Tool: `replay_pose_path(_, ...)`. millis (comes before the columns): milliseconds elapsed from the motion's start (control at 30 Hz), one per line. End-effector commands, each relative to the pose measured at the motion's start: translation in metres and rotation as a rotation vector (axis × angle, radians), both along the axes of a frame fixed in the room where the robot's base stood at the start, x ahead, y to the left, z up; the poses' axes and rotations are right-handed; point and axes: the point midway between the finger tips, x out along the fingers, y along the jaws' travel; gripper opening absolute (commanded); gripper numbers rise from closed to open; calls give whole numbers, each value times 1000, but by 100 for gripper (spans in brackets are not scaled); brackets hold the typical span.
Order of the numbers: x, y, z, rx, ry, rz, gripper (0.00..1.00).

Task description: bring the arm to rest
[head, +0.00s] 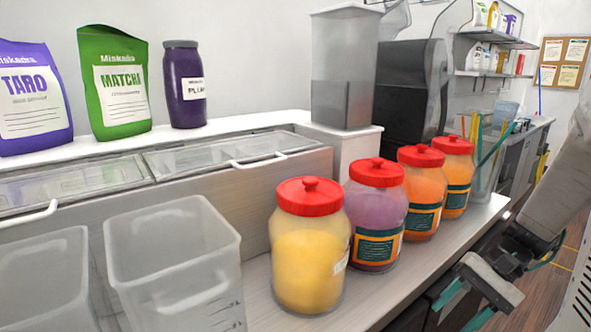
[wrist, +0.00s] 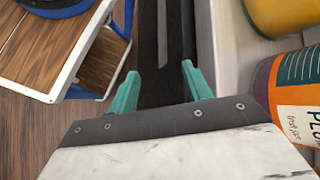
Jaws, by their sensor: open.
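My gripper (head: 464,308) shows at the lower right of the head view, low beside the front edge of the counter. In the wrist view my gripper (wrist: 158,88) has its two teal fingers apart, with nothing between them. A dark strip and the floor lie beyond the fingers. My arm comes in from the right edge of the head view. The gripper is apart from the jars on the counter.
Red-lidded jars, including a yellow one (head: 310,250) and a purple one (head: 374,215), stand along the counter (head: 415,270). A wood-topped table (wrist: 75,45) stands at left. Clear bins (head: 175,265) stand at left.

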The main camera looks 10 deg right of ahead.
Motion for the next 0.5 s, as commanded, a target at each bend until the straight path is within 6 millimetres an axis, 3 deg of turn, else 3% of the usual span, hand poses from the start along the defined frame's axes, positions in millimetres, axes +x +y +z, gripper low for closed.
replay_pose_path(100, -11, 27, 24, -167, 18, 139, 49)
replay_pose_path(267, -27, 54, 52, -385, -9, 296, 49)
replay_pose_path(500, -49, 90, 90, -665, -181, 526, 49)
